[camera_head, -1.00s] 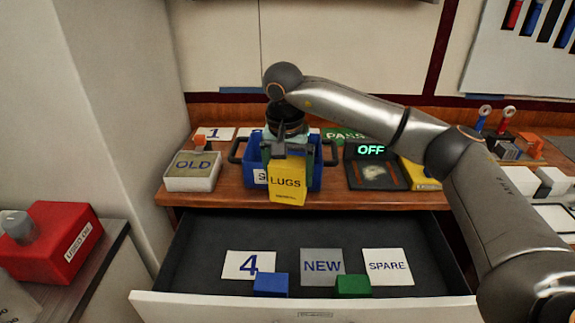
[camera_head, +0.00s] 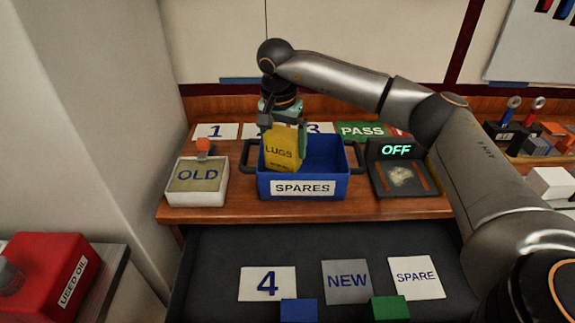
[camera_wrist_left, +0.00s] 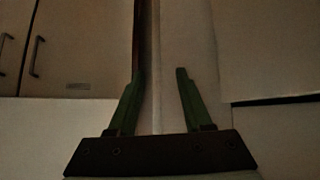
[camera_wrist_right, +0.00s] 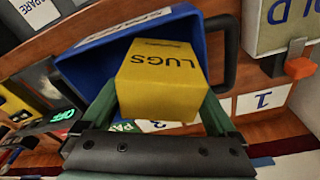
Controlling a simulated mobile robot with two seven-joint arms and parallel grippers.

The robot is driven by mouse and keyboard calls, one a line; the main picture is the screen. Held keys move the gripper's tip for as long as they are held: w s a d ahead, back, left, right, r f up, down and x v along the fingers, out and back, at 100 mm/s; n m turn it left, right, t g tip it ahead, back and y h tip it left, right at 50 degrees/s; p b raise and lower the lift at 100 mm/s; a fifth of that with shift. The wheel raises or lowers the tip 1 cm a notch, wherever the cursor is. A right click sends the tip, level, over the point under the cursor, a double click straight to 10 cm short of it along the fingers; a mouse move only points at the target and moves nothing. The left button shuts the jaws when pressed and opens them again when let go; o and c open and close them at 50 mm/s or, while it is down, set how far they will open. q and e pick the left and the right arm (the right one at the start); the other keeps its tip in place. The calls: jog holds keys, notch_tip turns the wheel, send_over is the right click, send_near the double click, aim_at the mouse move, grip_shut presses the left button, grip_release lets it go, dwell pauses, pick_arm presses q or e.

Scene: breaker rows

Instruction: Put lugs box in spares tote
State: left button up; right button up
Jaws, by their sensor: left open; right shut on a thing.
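The yellow lugs box (camera_head: 281,150) is held by my right gripper (camera_head: 284,128), which is shut on it. I cannot tell whether the box touches the tote floor. My left gripper (camera_wrist_left: 160,95) is open and empty, facing pale cabinet panels; it is not in the head view.
The OLD tray (camera_head: 198,182) stands left of the tote, and the OFF device (camera_head: 396,175) stands right of it. Below, the open drawer (camera_head: 330,245) holds cards and blue and green blocks. A red USED OIL box (camera_head: 45,275) is at lower left.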

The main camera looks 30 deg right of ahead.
aim_at(281, 135)
jog(key=shift+f, duration=3)
jog(key=shift+f, duration=0.15)
jog(key=o, duration=1.3)
jog(key=r, duration=0.4)
jog(key=a+r, duration=0.1)
jog(key=r, duration=0.3)
jog(key=s+r, duration=0.1)
jog(key=r, duration=0.3)
jog(key=shift+a+r, duration=0.1)
jog(key=shift+a, duration=0.2)
